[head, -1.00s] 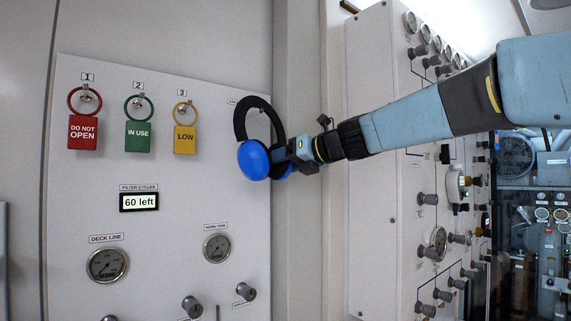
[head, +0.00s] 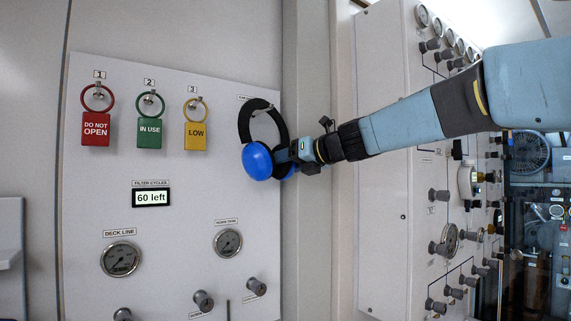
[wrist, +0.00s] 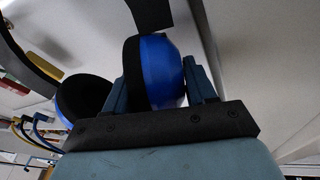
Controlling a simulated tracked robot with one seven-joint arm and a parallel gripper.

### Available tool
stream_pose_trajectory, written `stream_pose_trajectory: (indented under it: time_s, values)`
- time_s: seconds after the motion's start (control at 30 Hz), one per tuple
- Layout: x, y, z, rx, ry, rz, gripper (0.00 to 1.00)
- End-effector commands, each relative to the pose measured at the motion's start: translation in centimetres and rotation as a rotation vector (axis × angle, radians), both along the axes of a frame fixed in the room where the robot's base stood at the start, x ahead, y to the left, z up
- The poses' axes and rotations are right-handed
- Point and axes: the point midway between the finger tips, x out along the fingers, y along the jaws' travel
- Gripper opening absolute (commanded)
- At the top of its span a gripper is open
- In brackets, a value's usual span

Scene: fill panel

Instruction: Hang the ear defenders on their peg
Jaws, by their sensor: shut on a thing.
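The ear defenders have blue cups (head: 258,161) and a black headband (head: 244,122). They hang upright, band up, in front of the panel's right edge. My gripper (head: 289,157) is shut on one cup from the right. In the wrist view that blue cup (wrist: 160,70) sits between my two fingers (wrist: 158,88), and the other cup (wrist: 85,97) is to the left. A small peg (head: 256,112) shows inside the band loop near the top, below a partly covered label (head: 245,98). I cannot tell whether the band rests on it.
Red (head: 96,129), green (head: 149,133) and yellow (head: 196,136) tags hang on numbered pegs to the left. Gauges (head: 120,259) and knobs (head: 204,300) are below. A second panel (head: 385,200) with gauges and valves stands to the right, behind my arm.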

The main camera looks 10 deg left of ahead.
Motion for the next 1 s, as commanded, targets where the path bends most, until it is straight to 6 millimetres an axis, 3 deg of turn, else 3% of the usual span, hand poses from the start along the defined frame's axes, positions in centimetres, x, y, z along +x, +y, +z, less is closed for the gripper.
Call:
stream_pose_trajectory:
  time_s: [0.43, 0.47, 0.77, 1.0]
  values:
    - [0.07, 0.03, -0.3, -0.004, 0.003, 0.0, 0.14]
    - [0.06, 0.03, -0.31, -0.004, 0.003, 0.0, 0.56]
    - [0.05, 0.01, -0.19, -0.003, 0.001, 0.0, 0.85]
    - [0.03, -0.03, -0.19, -0.003, 0.001, 0.0, 0.85]
